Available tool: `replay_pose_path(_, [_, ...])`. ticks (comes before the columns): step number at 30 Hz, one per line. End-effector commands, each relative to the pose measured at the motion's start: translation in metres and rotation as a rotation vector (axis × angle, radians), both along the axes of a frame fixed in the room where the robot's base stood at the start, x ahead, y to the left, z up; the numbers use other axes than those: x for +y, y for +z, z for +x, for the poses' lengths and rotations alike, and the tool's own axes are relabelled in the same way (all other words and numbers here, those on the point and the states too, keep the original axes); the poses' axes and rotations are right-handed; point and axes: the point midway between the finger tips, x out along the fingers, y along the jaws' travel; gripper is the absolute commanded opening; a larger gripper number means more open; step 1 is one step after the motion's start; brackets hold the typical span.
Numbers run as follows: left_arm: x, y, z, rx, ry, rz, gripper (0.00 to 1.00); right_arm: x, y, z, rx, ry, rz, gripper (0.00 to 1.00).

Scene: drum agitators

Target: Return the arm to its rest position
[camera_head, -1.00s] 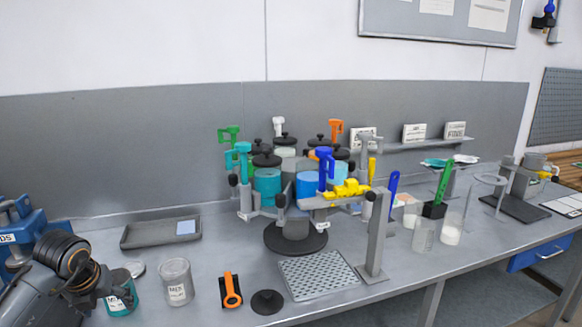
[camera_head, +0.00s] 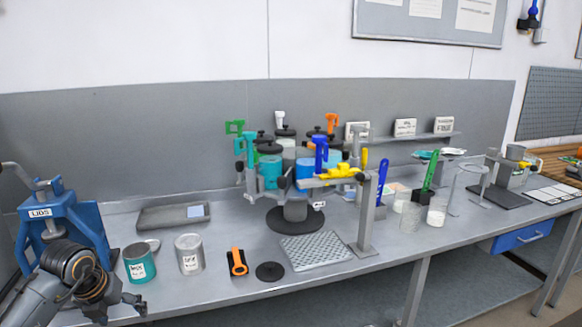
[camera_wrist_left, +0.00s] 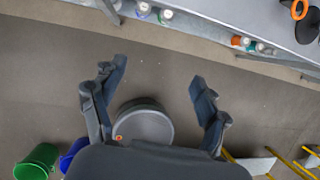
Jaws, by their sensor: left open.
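My left arm comes in at the lower left of the head view. Its gripper (camera_head: 132,304) is below and left of the teal can (camera_head: 140,264), apart from it. In the left wrist view the gripper (camera_wrist_left: 155,90) has its fingers spread wide with nothing between them. Below it are the floor and a round grey bin (camera_wrist_left: 145,124). My right gripper is in neither view.
The blue LIDS press (camera_head: 62,228) stands close behind my left arm. A grey can (camera_head: 189,253), an orange-handled tool (camera_head: 237,262) and a black disc (camera_head: 270,271) lie along the bench front. The agitator carousel (camera_head: 294,214) stands mid-bench. Green (camera_wrist_left: 38,162) and blue bins stand on the floor.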

Motion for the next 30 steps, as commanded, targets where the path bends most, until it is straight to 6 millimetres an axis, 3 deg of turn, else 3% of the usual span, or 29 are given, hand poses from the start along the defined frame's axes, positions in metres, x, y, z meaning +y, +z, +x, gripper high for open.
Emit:
replay_pose_path(6, [-0.032, -0.032, 0.001, 0.021, -0.052, -0.145, 0.74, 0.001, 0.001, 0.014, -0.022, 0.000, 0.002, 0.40])
replay_pose_path(10, [-0.060, -0.055, 0.000, 0.029, -0.081, -0.279, 0.74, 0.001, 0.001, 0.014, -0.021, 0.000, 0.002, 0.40])
replay_pose_path(17, [-0.135, -0.111, -0.005, 0.031, -0.059, -0.695, 0.74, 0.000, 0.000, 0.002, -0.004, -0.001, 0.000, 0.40])
replay_pose_path(21, [-0.173, -0.148, -0.008, 0.000, 0.106, -1.034, 0.74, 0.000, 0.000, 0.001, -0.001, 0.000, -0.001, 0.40])
replay_pose_path(23, [-0.180, -0.165, -0.008, -0.022, 0.219, -1.159, 0.74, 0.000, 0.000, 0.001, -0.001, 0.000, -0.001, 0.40])
replay_pose_path(26, [-0.178, -0.204, -0.011, -0.057, 0.459, -1.326, 0.74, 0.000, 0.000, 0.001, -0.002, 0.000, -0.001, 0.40])
replay_pose_path(30, [-0.158, -0.277, -0.033, -0.099, 0.869, -1.451, 0.74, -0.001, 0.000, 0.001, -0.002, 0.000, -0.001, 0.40])
